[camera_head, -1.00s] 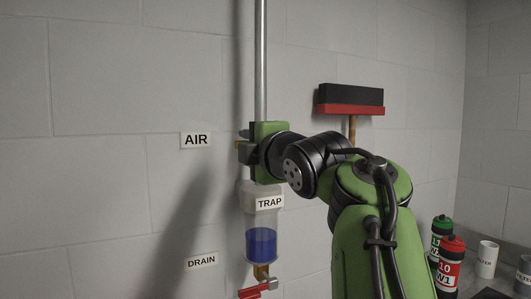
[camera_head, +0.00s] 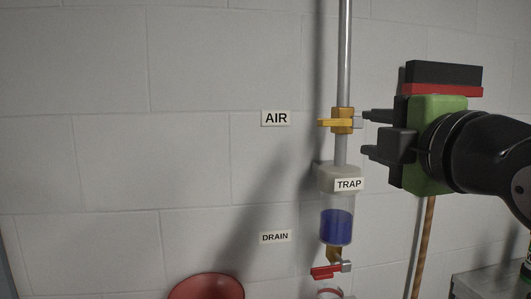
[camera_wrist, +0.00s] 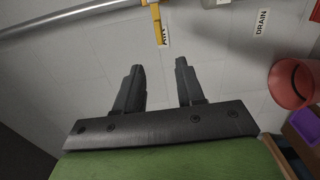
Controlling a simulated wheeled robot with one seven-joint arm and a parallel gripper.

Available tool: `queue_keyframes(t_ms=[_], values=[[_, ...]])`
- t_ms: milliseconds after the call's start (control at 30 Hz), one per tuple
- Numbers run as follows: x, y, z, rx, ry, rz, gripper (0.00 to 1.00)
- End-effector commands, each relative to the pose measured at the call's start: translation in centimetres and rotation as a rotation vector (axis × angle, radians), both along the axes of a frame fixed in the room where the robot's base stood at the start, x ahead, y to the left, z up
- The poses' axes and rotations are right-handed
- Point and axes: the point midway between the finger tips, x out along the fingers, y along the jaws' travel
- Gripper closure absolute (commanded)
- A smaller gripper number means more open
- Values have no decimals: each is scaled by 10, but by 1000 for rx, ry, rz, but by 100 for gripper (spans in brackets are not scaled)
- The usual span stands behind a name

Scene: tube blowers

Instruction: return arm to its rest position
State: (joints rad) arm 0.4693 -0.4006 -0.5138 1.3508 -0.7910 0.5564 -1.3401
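My gripper (camera_head: 366,134) is at the right of the head view, just right of the vertical metal pipe (camera_head: 345,55). Its two dark fingers point left. In the wrist view, my gripper (camera_wrist: 160,68) has its fingers well apart with nothing between them. The yellow AIR valve (camera_head: 342,121) sits on the pipe, its handle sticking out sideways to the left. The valve's handle also shows at the top of the wrist view (camera_wrist: 157,24), beyond the fingertips and apart from them.
Below the valve hangs the TRAP bowl (camera_head: 337,220) with blue liquid, then the red-handled DRAIN valve (camera_head: 326,271). A red bucket (camera_head: 207,288) is at the bottom. A broom (camera_head: 442,78) leans behind my gripper. The wall's left side is clear.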

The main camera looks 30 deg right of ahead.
Motion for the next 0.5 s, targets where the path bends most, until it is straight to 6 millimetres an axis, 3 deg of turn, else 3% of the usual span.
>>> queue_keyframes(t_ms=[167, 267, 367, 400, 500], values=[[3, 2, -4, 40, 4, 11, 62], [19, 19, -30, 295, 39, 55, 62], [36, 62, -92, 724, 169, 68, 62], [37, 81, -122, 883, 240, 40, 62], [21, 126, -196, 1190, 418, -104, 62]])
